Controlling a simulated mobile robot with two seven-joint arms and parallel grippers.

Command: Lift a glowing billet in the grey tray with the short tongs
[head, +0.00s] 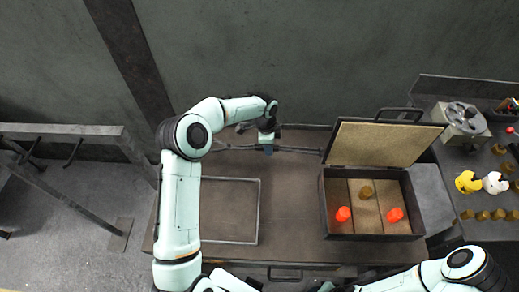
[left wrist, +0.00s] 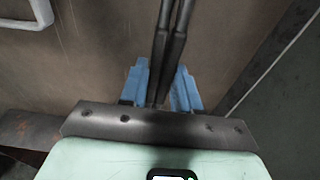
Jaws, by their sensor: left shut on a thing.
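My left gripper (head: 268,149) is shut on the dark tongs (head: 298,150) at the back of the bench. The tongs stretch to both sides of it, their right part reaching towards the open case's lid. In the left wrist view the tongs' two dark rods (left wrist: 170,45) pass between the blue fingers of the left gripper (left wrist: 160,88). Two glowing orange billets (head: 343,214) (head: 395,215) stand in a divided, open case (head: 374,237), apart from the tongs. A shallow grey-rimmed tray (head: 259,212) left of it looks empty. My right gripper is out of view.
The raised lid (head: 385,143) stands behind the case. A side bench (head: 462,190) at right holds a yellow and a white object and several brown pieces. The brown bench top (head: 292,205) between tray and case is clear.

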